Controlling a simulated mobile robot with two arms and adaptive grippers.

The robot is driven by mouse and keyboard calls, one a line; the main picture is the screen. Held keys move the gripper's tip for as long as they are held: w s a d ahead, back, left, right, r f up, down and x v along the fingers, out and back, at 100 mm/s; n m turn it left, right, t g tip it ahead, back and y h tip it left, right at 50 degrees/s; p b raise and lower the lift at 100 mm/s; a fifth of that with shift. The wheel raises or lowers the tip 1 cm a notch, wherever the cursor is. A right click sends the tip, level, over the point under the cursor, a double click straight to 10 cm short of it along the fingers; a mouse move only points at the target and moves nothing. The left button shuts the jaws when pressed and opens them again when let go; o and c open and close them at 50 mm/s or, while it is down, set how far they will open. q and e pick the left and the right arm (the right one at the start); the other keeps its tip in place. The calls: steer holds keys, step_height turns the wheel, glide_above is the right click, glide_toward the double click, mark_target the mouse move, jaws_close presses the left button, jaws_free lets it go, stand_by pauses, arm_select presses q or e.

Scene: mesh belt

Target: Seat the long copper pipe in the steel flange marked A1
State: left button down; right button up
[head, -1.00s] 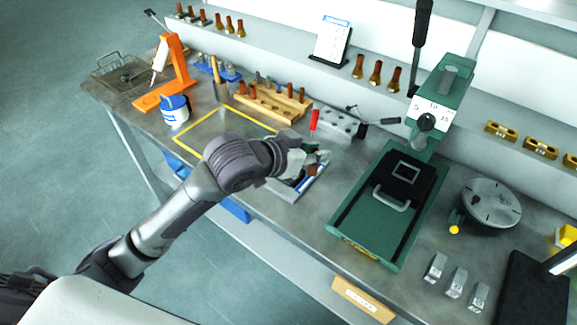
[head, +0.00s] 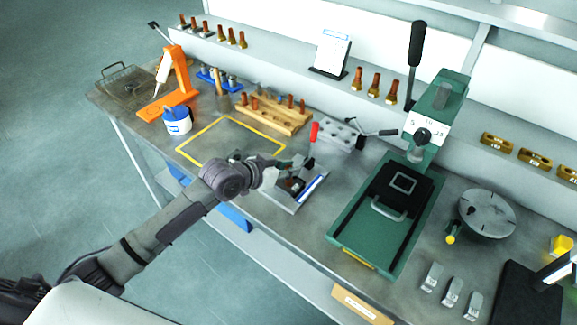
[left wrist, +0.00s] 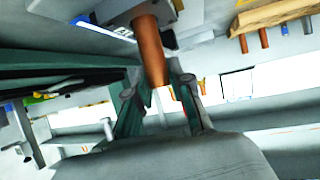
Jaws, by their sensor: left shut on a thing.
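My left gripper (head: 292,164) reaches over a small steel fixture (head: 284,196) with a blue-and-white label, near the front of the bench. In the left wrist view my left gripper (left wrist: 158,88) is shut on a copper pipe (left wrist: 150,48). The pipe's far end meets or overlaps a grey block (left wrist: 118,10); I cannot tell whether it is inserted. In the head view the pipe is too small and covered to make out clearly. I cannot read an A1 mark on any flange. My right gripper is not in view.
A red-handled clamp (head: 314,132) stands just behind the fixture. A green press (head: 350,222) stands to its right. A wooden rack (head: 270,118) with copper pieces is behind, and a yellow-outlined area (head: 215,142) is clear. Several small steel blocks (head: 452,291) sit front right.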

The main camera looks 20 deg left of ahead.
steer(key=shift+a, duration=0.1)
arm_select(q)
steer(key=shift+f, duration=0.15)
steer(key=c, duration=1)
jaws_free()
steer(key=shift+c, duration=0.2)
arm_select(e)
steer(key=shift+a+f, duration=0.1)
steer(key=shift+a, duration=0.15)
arm_select(q)
steer(key=shift+r, duration=0.2)
steer(key=b+v, duration=0.2)
steer(key=v, duration=1)
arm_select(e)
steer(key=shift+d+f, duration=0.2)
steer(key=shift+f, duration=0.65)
arm_select(q)
steer(key=shift+f, duration=0.15)
